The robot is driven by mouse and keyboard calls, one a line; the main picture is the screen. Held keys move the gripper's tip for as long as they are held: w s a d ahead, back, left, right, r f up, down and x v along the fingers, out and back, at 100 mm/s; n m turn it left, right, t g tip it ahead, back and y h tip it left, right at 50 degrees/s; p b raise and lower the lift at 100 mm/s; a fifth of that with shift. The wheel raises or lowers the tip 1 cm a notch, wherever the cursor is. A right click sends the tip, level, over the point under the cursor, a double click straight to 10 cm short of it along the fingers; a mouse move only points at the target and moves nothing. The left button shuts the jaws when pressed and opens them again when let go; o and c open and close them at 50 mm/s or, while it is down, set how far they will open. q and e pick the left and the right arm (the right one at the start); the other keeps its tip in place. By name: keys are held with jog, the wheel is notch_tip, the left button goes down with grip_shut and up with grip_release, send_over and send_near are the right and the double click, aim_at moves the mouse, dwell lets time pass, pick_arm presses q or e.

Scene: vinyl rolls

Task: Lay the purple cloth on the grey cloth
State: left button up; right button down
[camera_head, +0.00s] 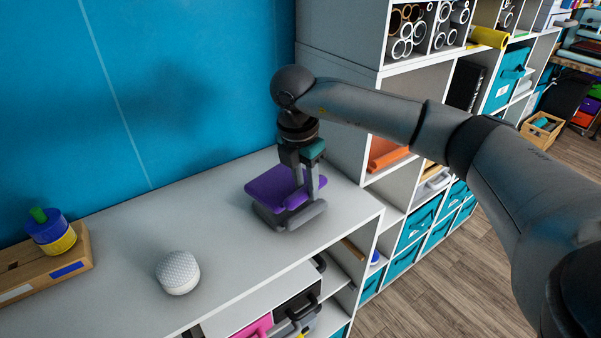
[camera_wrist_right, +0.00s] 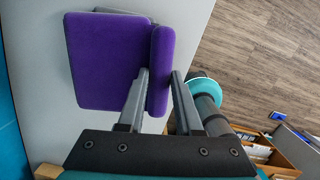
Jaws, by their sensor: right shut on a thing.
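The purple cloth (camera_head: 268,184) is a folded, flat pad over the dark grey cloth (camera_head: 265,215), near the right end of the white shelf top. My right gripper (camera_head: 300,196) points down with its fingers at the pad's right edge. In the right wrist view, the fingers (camera_wrist_right: 160,75) are shut on a folded edge of the purple cloth (camera_wrist_right: 98,60). A strip of grey (camera_wrist_right: 122,11) shows past the purple cloth's edge there. The grey cloth is mostly covered, and I cannot tell whether the purple cloth fully rests on it. My left gripper is not in view.
A white speaker (camera_head: 178,272) stands to the left on the shelf top (camera_head: 225,250). A blue wall panel (camera_head: 180,80) is behind. Tall shelving (camera_head: 345,55) stands at the right. The shelf top between is clear.

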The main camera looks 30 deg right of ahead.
aim_at(306, 211)
jog(key=shift+w+d+m, duration=0.2)
jog(key=shift+w+m, duration=0.1)
jog(key=shift+m, duration=0.4)
jog(key=shift+f+b, duration=0.45)
jog(key=shift+f, duration=0.25)
jog(key=shift+f+b, duration=0.85)
jog(key=shift+f, duration=0.45)
jog(key=shift+f+b, duration=0.35)
jog(key=shift+f, duration=0.15)
jog(key=c, duration=0.5)
grip_release()
jog(key=shift+r, duration=0.1)
